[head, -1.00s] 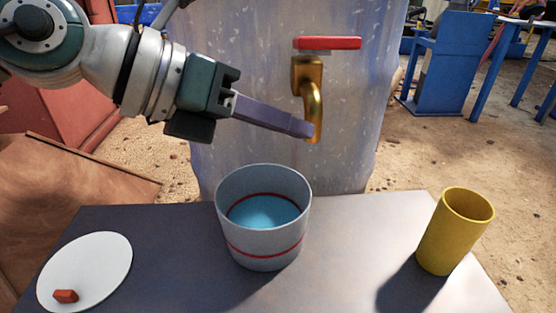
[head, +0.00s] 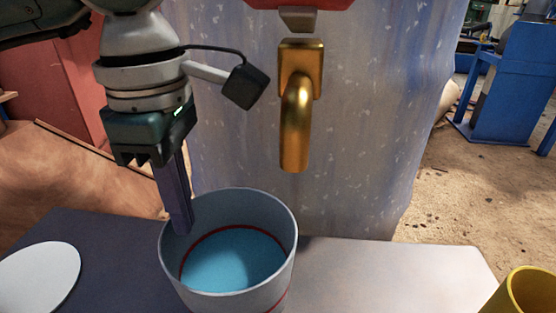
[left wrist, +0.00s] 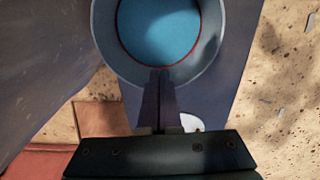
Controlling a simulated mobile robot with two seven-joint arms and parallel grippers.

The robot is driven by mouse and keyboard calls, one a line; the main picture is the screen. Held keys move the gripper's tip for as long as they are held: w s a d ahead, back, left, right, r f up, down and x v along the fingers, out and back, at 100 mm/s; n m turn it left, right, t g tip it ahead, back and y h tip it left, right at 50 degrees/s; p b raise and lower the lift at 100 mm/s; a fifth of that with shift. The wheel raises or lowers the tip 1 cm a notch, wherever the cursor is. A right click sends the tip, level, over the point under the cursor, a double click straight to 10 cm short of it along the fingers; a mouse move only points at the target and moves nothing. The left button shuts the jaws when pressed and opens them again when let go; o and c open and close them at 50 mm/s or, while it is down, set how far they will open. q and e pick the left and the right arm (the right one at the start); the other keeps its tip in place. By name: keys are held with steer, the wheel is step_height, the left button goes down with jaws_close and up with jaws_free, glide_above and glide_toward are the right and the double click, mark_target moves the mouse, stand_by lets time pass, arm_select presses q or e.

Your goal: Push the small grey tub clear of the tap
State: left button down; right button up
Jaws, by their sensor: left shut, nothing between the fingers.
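The small grey tub (head: 280,262) stands upright on the table, with blue liquid inside and a red line around it. In the head view it is below and a little left of the brass tap (head: 295,125). My left gripper (head: 183,228) points down, shut and empty, with its fingertips at the tub's left rim, overlapping the inner wall. In the left wrist view the fingertips (left wrist: 161,74) overlap the rim of the tub (left wrist: 103,32). I cannot tell whether they touch it. My right gripper is not in view.
A white disc (head: 38,275) lies on the table at the left. A yellow cup (head: 530,292) stands at the right, partly cut off. The table (head: 400,275) is clear between the tub and the cup. A big grey drum (head: 360,140) stands behind the tap.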

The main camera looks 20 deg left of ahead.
arm_select(q)
steer(key=b, duration=0.5)
glide_toward(201, 284)
step_height(201, 284, down, 6)
steer(key=shift+r, duration=0.25)
steer(key=shift+r, duration=0.1)
